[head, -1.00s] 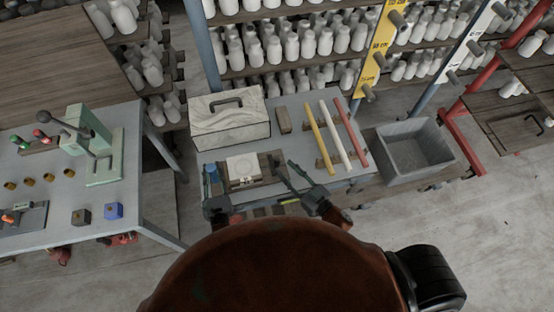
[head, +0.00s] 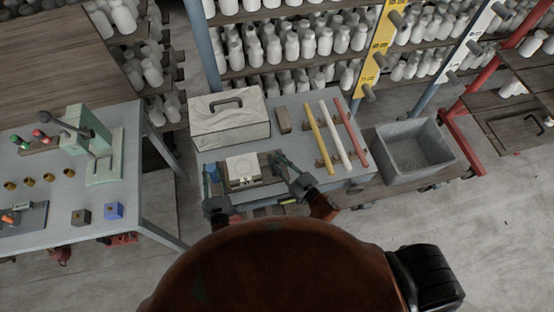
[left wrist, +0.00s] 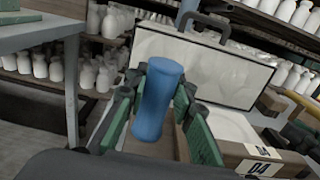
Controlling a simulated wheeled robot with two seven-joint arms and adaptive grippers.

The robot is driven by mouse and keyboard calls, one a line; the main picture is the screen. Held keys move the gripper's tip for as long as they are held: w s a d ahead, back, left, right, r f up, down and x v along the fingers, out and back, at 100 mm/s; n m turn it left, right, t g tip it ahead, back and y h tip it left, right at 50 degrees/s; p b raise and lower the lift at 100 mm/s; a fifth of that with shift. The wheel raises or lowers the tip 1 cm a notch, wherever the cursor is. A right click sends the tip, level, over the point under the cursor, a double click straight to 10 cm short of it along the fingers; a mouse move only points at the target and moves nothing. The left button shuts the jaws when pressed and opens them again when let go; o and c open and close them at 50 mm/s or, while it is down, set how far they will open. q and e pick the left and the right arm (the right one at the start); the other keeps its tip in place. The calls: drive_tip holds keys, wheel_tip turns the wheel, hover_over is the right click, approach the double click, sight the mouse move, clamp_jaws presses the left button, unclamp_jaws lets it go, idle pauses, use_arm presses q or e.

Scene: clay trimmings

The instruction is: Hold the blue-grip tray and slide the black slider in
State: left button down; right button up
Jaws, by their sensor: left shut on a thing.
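The tray (head: 247,183) lies near the front edge of the grey table, with a white slab (head: 242,167) in it. Its upright blue grip (head: 211,173) is at its left end. My left gripper (head: 212,190) is shut on this grip; the left wrist view shows the blue grip (left wrist: 158,98) between the green fingers. A label reading 04 shows on the tray's side (left wrist: 238,154). My right gripper (head: 281,163) is at the tray's right end, its fingers close to a dark part there. I cannot tell whether it touches the slider or how far its fingers are apart.
A marbled toolbox (head: 230,122) stands behind the tray. Yellow, white and red bars (head: 335,136) lie to the right, with a small wooden block (head: 283,120) beside them. A grey bin (head: 413,150) stands further right. Another bench (head: 60,185) is at the left.

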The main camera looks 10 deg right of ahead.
use_arm(q)
drive_tip(key=shift+f, duration=0.25)
use_arm(e)
clamp_jaws()
drive_tip(key=shift+a, duration=0.1)
drive_tip(key=a, duration=0.4)
drive_tip(key=shift+o, duration=2.3)
unclamp_jaws()
drive_tip(key=shift+d, duration=0.1)
drive_tip(key=v, duration=1.2)
